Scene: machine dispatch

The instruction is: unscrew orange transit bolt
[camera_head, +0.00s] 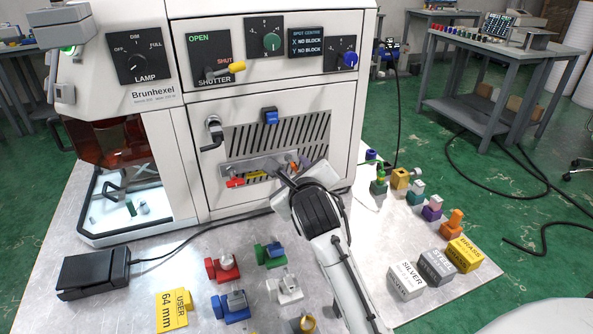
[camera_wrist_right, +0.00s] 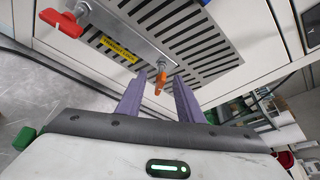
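The orange transit bolt (camera_wrist_right: 160,83) sticks out from the metal bracket (camera_wrist_right: 127,40) on the machine's lower front panel in the right wrist view. My right gripper (camera_wrist_right: 159,76) is open, with one purple finger on each side of the bolt's outer end. Small gaps show between the fingers and the bolt. In the head view my right gripper (camera_head: 297,168) reaches up to the bracket, and its hand largely hides the bolt. A yellow label (camera_wrist_right: 118,48) and a red handle (camera_wrist_right: 60,22) sit on the bracket left of the bolt. My left gripper is not in view.
The machine (camera_head: 270,95) has a vented panel, a crank handle (camera_head: 213,131) and knobs above the bracket. Red, blue, green and white fixtures stand on the table in front, near a black pedal (camera_head: 93,273). Coloured parts and labelled blocks (camera_head: 435,266) stand to the right.

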